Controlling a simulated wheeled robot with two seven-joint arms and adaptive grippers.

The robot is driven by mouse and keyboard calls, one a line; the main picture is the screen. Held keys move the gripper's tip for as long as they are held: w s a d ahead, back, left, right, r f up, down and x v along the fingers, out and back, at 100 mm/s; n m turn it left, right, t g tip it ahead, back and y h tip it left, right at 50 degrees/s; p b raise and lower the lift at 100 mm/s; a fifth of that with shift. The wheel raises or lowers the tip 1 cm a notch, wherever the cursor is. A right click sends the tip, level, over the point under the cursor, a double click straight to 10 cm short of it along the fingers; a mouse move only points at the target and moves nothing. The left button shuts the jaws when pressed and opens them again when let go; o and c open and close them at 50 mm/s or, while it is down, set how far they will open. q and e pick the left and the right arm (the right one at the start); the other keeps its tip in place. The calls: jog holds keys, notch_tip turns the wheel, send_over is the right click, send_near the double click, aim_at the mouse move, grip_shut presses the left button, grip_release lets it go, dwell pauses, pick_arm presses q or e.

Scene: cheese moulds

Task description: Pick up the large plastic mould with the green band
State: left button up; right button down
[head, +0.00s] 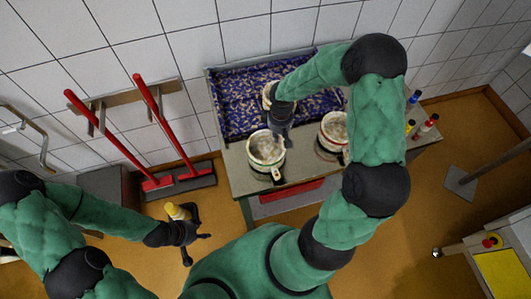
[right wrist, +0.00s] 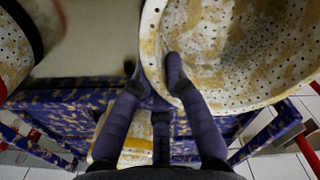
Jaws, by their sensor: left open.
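A large white perforated mould (head: 262,150) with crumbly curd inside stands on the table; its band looks dark green but is hard to make out. Another mould (head: 333,128), with a reddish band, stands to its right. My right gripper (head: 281,140) is over the first mould's back right rim. In the right wrist view, a large mould (right wrist: 245,45) fills the upper right. My right gripper's fingers (right wrist: 152,68) straddle its rim, one inside and one outside; whether they grip the wall is unclear. My left gripper (head: 197,242) is open and empty, away from the table.
A smaller mould (head: 268,92) stands behind, partly hidden by my right gripper. Red-handled brooms (head: 150,115) lean at the left wall.

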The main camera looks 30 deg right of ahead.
jog(key=shift+r, duration=0.1)
dwell(0.3)
jog(key=shift+r, duration=0.55)
notch_tip(320, 180, up, 2)
jog(key=shift+s+r+p, duration=0.1)
jog(key=shift+r+p, duration=0.15)
jog(key=shift+p, duration=0.15)
jog(key=s+a+r+p, duration=0.1)
jog(key=s+a+r, duration=0.3)
jog(key=s+r, duration=0.5)
jog(key=shift+s+a+p, duration=0.2)
jog(key=shift+s+p, duration=0.15)
jog(key=shift+s, duration=1.75)
jog(key=shift+r, duration=0.1)
jog(key=shift+w, duration=0.1)
